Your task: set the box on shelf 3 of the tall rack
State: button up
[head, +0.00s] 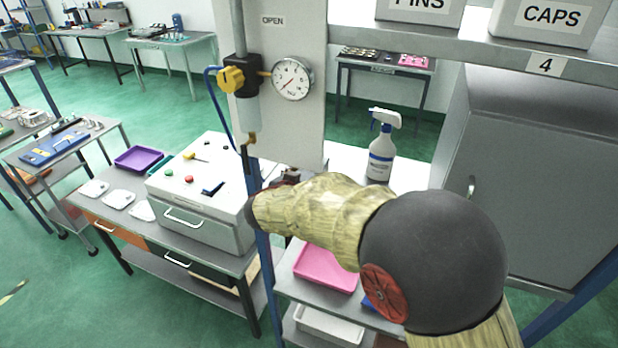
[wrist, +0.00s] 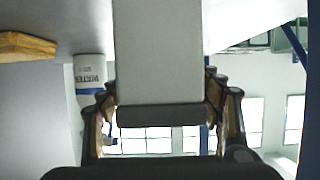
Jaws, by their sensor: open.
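In the wrist view, my gripper (wrist: 162,92) is open, with one finger on each side of a pale grey box (wrist: 160,50) that has a dark lower edge. Whether the fingers touch the box cannot be told. In the head view, my forearm hides most of the gripper, and the box cannot be made out. The tall rack has a top shelf (head: 480,45) labelled 4. Below it is a white shelf surface (head: 345,160) with a spray bottle (head: 381,150) standing on it. The bottle shows upside down in the wrist view (wrist: 89,85).
Bins marked PINS (head: 420,8) and CAPS (head: 550,18) stand on the top shelf. A grey cabinet (head: 540,150) is at the right. A panel with a gauge (head: 292,79) and blue post stand at the left. A pink tray (head: 325,268) is lower down.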

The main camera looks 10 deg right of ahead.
jog(key=shift+s+a+r, duration=0.1)
jog(key=shift+a+r, duration=0.05)
jog(key=shift+r, duration=0.05)
jog(key=v, duration=1.1)
jog(key=shift+s+r, duration=0.2)
jog(key=shift+s, duration=0.1)
jog(key=shift+a, duration=0.1)
